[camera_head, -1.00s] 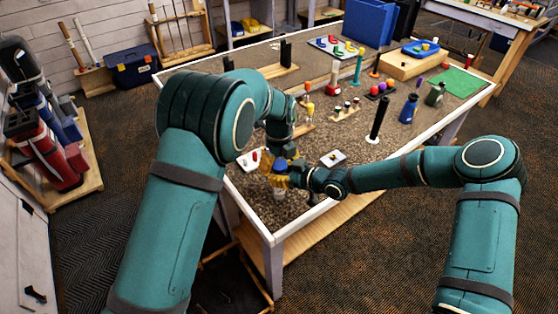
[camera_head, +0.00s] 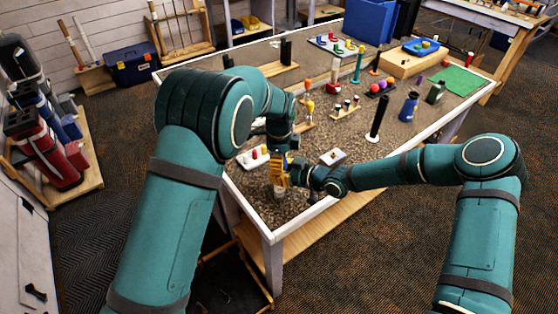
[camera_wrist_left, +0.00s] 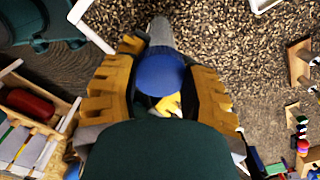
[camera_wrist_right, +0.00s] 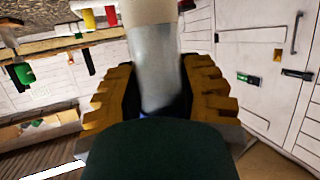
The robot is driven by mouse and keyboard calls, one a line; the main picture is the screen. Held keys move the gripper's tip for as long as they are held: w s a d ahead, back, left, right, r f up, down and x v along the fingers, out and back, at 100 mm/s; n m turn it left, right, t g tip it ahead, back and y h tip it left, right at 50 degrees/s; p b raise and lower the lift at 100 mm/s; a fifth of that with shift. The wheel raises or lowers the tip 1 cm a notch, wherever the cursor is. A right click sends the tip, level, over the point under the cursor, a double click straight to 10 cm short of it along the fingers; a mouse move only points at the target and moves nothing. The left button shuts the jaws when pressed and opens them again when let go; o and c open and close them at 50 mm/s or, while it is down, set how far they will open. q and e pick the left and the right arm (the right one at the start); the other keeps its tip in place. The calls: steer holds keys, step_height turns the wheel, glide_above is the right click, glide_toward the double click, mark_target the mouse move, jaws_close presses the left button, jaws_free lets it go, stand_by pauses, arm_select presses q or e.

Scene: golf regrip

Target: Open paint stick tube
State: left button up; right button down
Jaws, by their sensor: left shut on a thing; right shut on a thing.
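The paint stick tube is a grey, slightly see-through cylinder (camera_wrist_right: 156,60) with a round blue cap (camera_wrist_left: 160,74). My left gripper (camera_head: 279,172) is around the blue cap, its yellow-padded fingers shut on either side of it in the left wrist view. My right gripper (camera_wrist_right: 157,95) is shut on the grey tube body, which runs up between its padded fingers to a beige end. In the head view the two grippers meet over the near left corner of the table, and the tube (camera_head: 279,190) shows just below them. Whether the cap and tube are apart cannot be told.
The gravel-topped table (camera_head: 305,205) has a white rim. A black post (camera_head: 379,118) and a blue bottle (camera_head: 409,107) stand farther right.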

arm_select(q)
steer(key=shift+n, duration=0.9)
steer(key=o, duration=1.2)
step_height(320, 180, up, 4)
steer(key=shift+f, duration=0.1)
steer(key=shift+o, duration=0.5)
steer(key=shift+r, duration=0.4)
step_height(320, 180, up, 3)
steer(key=m, duration=0.5)
steer(key=shift+f+m, duration=0.2)
steer(key=shift+m, duration=0.1)
steer(key=shift+f, duration=3.9)
